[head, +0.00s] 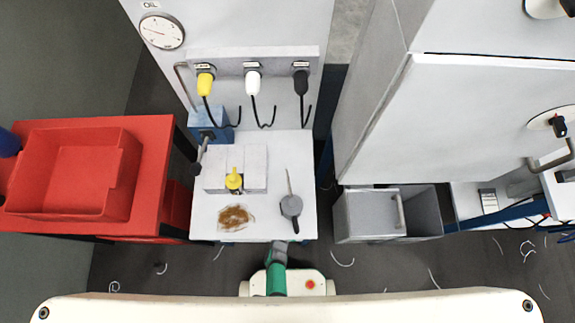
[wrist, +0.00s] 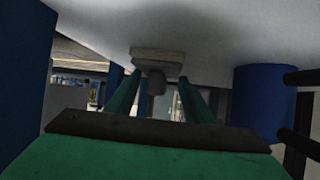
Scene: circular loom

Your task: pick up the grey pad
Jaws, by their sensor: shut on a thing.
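In the wrist view a pale grey pad (wrist: 158,58) with a darker knob under it sits at the far ends of my two green fingers. My gripper (wrist: 158,80) is shut on the pad's knob, one finger on each side. The pad is close to a white surface that fills the top of the picture; I cannot tell whether they touch. In the head view my gripper (head: 278,246) is at the front edge of the white table (head: 262,228). The pad is not clearly seen there.
A red tray (head: 75,205) stands left, a grey bin (head: 365,222) right. A blue cylinder (wrist: 262,98) is right of my fingers.

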